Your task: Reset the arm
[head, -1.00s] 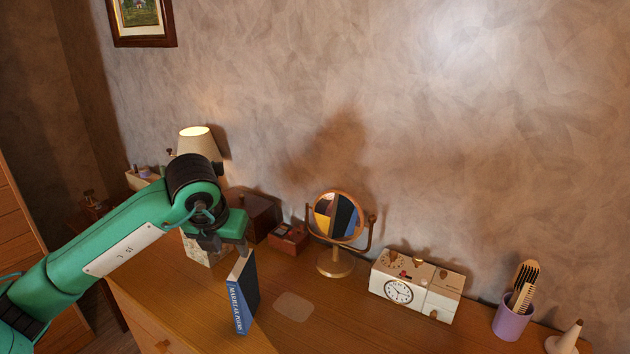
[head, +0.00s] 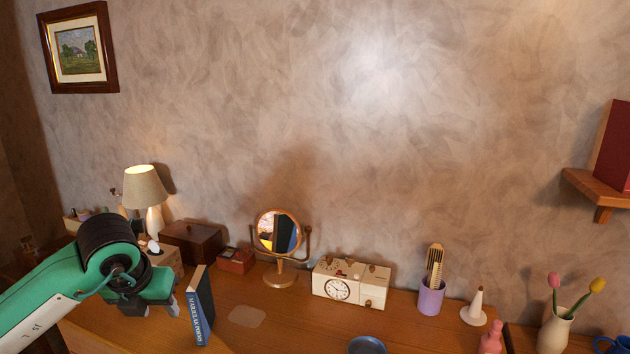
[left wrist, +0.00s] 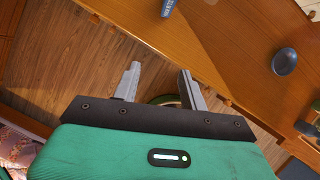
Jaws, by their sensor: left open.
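My left arm comes in from the left of the head view, and its gripper (head: 158,302) is just left of an upright blue book (head: 200,308). In the left wrist view the gripper's two fingers (left wrist: 158,85) are apart with nothing between them. They show against the wooden floor (left wrist: 100,60) and the dresser's edge. The end of the blue book (left wrist: 168,8) shows at the top of that view, apart from the fingers. My right gripper is not in view.
The wooden dresser top (head: 290,325) holds a round mirror (head: 279,232), a cream clock box (head: 338,288), a purple cup (head: 431,297) and a blue bowl (head: 367,345). A lamp (head: 147,188) stands behind my gripper. A shelf (head: 598,187) juts out at right.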

